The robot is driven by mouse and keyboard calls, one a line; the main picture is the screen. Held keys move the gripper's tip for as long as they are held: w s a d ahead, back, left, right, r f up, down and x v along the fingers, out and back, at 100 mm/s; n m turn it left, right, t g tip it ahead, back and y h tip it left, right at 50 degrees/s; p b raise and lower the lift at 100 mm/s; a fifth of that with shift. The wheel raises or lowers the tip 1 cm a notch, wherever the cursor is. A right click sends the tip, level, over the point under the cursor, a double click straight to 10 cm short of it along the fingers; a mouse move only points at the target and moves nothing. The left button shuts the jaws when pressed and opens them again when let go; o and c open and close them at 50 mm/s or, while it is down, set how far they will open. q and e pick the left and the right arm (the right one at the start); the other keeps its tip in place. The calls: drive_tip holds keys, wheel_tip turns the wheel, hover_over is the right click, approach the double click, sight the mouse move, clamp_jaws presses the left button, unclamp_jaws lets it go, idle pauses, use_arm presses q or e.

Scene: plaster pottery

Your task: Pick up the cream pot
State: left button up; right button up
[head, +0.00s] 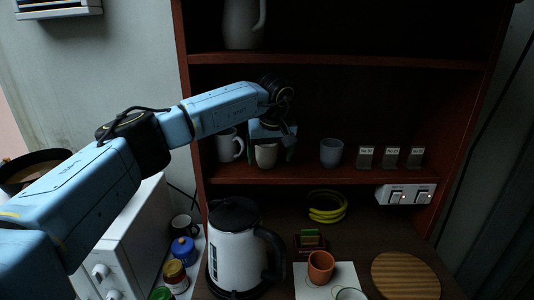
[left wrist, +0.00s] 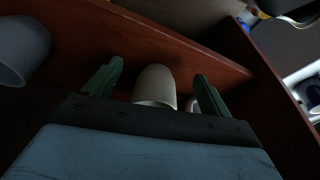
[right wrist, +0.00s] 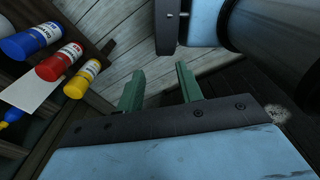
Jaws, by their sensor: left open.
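The cream pot (head: 266,156) stands on the middle shelf of the reddish-brown cabinet, partly hidden behind my left gripper (head: 272,142). In the left wrist view the cream pot (left wrist: 155,86) lies between the two green fingers of my left gripper (left wrist: 158,80), which are spread apart with a gap on each side. My left gripper is open. My right gripper (right wrist: 160,88) shows only in its own wrist view; its green fingers stand apart with nothing between them.
On the same shelf (head: 300,173), a white mug (head: 229,146) stands close left of the pot and a blue-grey cup (head: 331,152) stands to its right. A kettle (head: 236,250) stands below. Paint bottles (right wrist: 58,62) are near my right gripper.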

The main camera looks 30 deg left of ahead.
use_arm(q)
drive_tip(key=shift+a+r, duration=0.1)
drive_tip(key=shift+a, duration=0.1)
drive_tip(key=shift+w+a, duration=0.2)
drive_tip(key=shift+w, duration=0.05)
drive_tip(key=shift+w+a+p, duration=0.5)
drive_tip(key=shift+w+a, duration=0.3)
drive_tip(key=shift+w, duration=0.25)
drive_tip(key=shift+w+a, duration=0.4)
drive_tip(key=shift+a, duration=0.05)
drive_tip(key=shift+w+a+p, duration=0.1)
drive_tip(key=shift+a+p, duration=0.05)
drive_tip(key=shift+p, duration=0.2)
drive_tip(key=shift+w+a+f, duration=0.1)
drive_tip(key=shift+f, duration=0.5)
drive_tip(key=c, duration=1.1)
use_arm(e)
drive_tip(key=shift+w+a+r, duration=0.1)
drive_tip(key=shift+w+r, duration=0.2)
drive_tip(key=shift+r, duration=0.25)
drive_tip(key=shift+w+r, duration=0.3)
drive_tip(key=shift+r, duration=0.25)
use_arm(q)
drive_tip(key=shift+r+p, duration=0.15)
drive_tip(key=shift+p, duration=0.15)
use_arm(e)
drive_tip(key=shift+r, duration=0.1)
